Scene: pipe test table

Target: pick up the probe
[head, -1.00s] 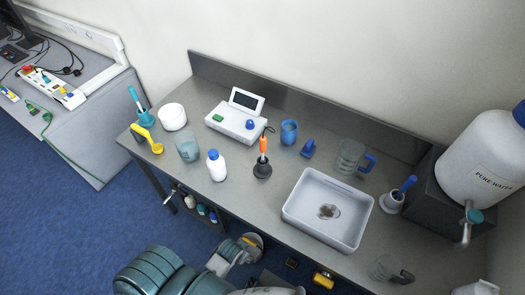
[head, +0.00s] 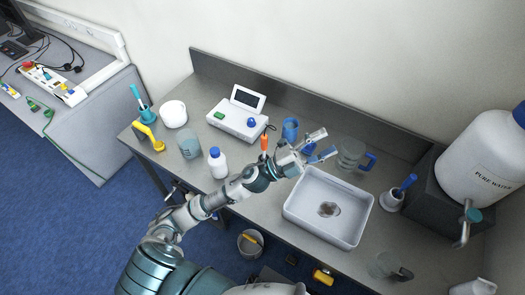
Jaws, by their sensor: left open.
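The probe (head: 264,143) has an orange handle and stands upright next to the white meter; my left arm hides its lower part and its dark holder. My left gripper (head: 327,143) is open and empty, to the right of the probe and apart from it. Its fingers point right, above the table between the blue cup (head: 290,130) and the glass jug (head: 350,154). The small blue object (head: 308,148) near the gripper is partly hidden by it. My right gripper is not in view.
The white meter (head: 238,119) stands behind the probe. A white bottle (head: 217,163) and a beaker (head: 189,145) stand to the left. A white basin (head: 328,207) lies in front of the gripper. A blue-handled tool in a holder (head: 397,194) stands at right.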

